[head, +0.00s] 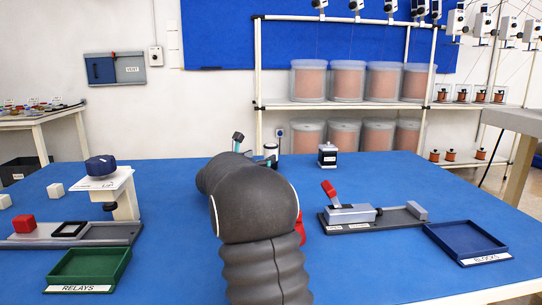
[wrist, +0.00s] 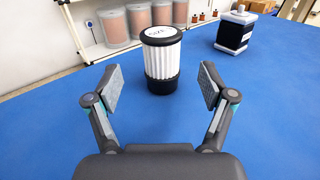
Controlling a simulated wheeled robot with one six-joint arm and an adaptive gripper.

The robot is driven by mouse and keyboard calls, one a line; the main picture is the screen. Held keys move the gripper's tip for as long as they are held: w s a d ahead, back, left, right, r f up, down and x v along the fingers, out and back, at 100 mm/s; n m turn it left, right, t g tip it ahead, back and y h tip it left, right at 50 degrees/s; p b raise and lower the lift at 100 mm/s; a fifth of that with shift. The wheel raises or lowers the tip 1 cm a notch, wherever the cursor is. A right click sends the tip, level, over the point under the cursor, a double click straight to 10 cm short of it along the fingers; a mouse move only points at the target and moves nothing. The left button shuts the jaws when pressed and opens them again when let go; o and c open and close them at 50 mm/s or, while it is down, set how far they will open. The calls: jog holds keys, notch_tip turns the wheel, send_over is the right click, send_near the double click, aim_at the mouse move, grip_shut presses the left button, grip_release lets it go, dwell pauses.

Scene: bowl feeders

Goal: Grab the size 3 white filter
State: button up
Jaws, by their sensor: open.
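A white pleated filter (wrist: 163,62) with a black base and a black-rimmed top stands upright on the blue table. The lettering on its white top is too small to read surely, so I cannot confirm the size. My gripper (wrist: 162,88) is open and empty, with its two fingers apart on the near left and near right of the filter. The filter stands a little beyond the fingertips and does not appear to touch them. In the head view the filter (head: 271,149) shows only in part behind my arm.
In the head view, a clamp fixture with a red handle (head: 350,213), a blue tray (head: 466,240), a green tray (head: 88,268) and a white stand (head: 123,192) flank my arm. Bare table surrounds the filter.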

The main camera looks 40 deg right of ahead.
aim_at(267, 152)
jog(key=x, duration=0.1)
jog(key=p+x, duration=0.1)
jog(key=x, duration=0.3)
jog(key=shift+d+r+p, duration=0.2)
jog(key=shift+r+p, duration=0.1)
jog(key=shift+p, duration=0.05)
jog(key=shift+w+d, duration=0.1)
jog(key=shift+d, duration=0.25)
jog(key=c, duration=1.4)
